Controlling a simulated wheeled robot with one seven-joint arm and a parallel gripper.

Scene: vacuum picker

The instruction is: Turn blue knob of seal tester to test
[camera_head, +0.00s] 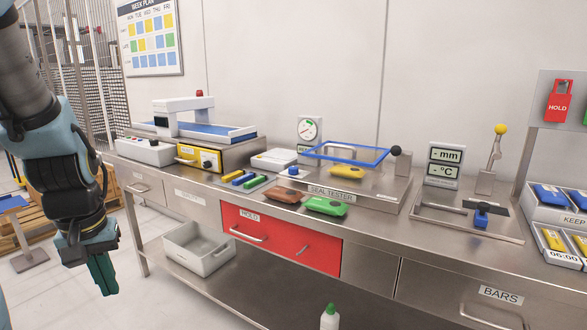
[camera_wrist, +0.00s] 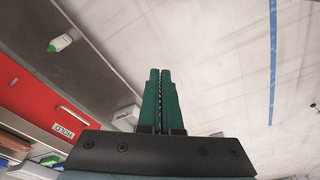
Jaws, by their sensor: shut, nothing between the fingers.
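The seal tester (camera_head: 398,186) stands on the steel bench in the head view, with a label on its front. A small blue knob (camera_head: 293,171) sits at its left end; its pointer direction is too small to read. A blue frame (camera_head: 346,154) stands raised over the tester, with a black ball handle (camera_head: 396,151) at its right. A yellow pack (camera_head: 345,172) lies under the frame. My gripper (camera_head: 105,288) hangs low at the left, in front of the bench and far from the knob. Its green fingers (camera_wrist: 160,72) are together and empty in the wrist view.
A brown pack (camera_head: 284,195) and a green pack (camera_head: 326,206) lie near the bench's front edge. A gauge (camera_head: 308,130) stands behind the knob. A red drawer (camera_head: 280,240) is below. A grey bin (camera_head: 198,248) and a bottle (camera_head: 330,317) are under the bench.

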